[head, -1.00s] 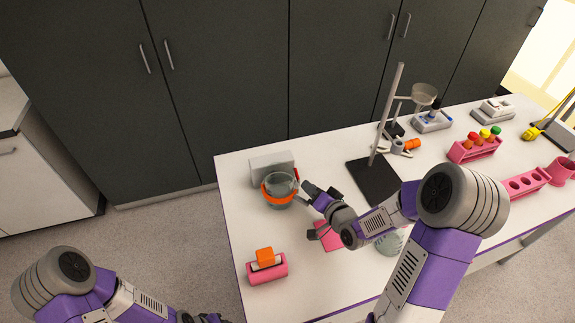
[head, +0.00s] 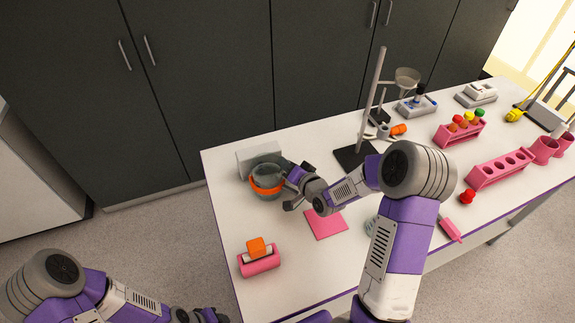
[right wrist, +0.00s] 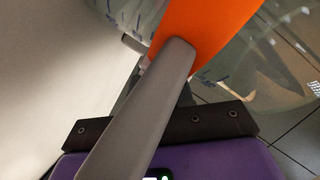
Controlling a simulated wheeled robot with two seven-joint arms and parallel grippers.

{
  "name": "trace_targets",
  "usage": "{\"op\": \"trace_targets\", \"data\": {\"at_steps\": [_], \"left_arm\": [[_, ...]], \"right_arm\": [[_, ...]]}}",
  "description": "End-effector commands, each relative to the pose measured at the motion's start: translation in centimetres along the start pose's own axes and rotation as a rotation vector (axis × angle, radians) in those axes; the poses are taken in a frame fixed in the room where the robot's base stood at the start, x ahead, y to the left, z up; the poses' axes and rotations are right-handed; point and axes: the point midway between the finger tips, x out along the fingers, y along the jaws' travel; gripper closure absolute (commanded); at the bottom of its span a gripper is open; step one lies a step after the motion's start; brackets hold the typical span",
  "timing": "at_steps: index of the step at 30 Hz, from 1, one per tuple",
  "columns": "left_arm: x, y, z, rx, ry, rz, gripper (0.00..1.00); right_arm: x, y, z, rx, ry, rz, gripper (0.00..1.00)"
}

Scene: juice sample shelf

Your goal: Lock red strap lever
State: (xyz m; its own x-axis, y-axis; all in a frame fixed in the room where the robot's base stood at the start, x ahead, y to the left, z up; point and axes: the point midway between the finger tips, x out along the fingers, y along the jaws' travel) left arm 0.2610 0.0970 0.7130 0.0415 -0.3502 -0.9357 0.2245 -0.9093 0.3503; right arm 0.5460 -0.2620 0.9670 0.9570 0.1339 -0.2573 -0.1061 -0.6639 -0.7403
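A clear glass vessel (head: 268,170) stands at the table's far left corner, against a light grey box (head: 245,159). An orange strap (head: 262,188) wraps around the vessel; it fills the upper middle of the right wrist view (right wrist: 210,35). The red lever is not visible now, and my right gripper covers the strap's right side. My right gripper (head: 288,172) is at that side. In the right wrist view a grey finger (right wrist: 165,75) overlaps the strap; contact and finger gap are unclear. My left gripper (head: 205,316) is at the bottom edge, mostly cut off.
A pink mat (head: 325,224) lies below my right wrist. A pink holder with an orange block (head: 257,246) sits at the front left. A stand (head: 372,105), a tube rack (head: 458,133) and an empty pink rack (head: 497,169) are to the right. Dark cabinets rise behind.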

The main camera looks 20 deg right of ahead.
Motion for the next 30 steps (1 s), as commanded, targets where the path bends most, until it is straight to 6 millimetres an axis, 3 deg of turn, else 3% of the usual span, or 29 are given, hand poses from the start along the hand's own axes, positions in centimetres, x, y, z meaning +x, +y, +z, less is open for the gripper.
{"op": "trace_targets", "data": {"at_steps": [1, 5, 30], "left_arm": [[0.0, 0.0, 0.0, 0.0, 0.0, 0.0, 0.57], [0.0, 0.0, 0.0, 0.0, 0.0, 0.0, 0.57], [0.12, -0.04, 0.0, 0.0, 0.0, 0.0, 0.57]], "right_arm": [[-0.01, -0.01, 0.0, 0.0, 0.0, 0.0, 0.83], [-0.03, -0.01, 0.0, 0.0, 0.0, 0.0, 1.0], [0.14, -0.26, 0.16, -0.035, -0.099, -0.085, 1.0]]}}
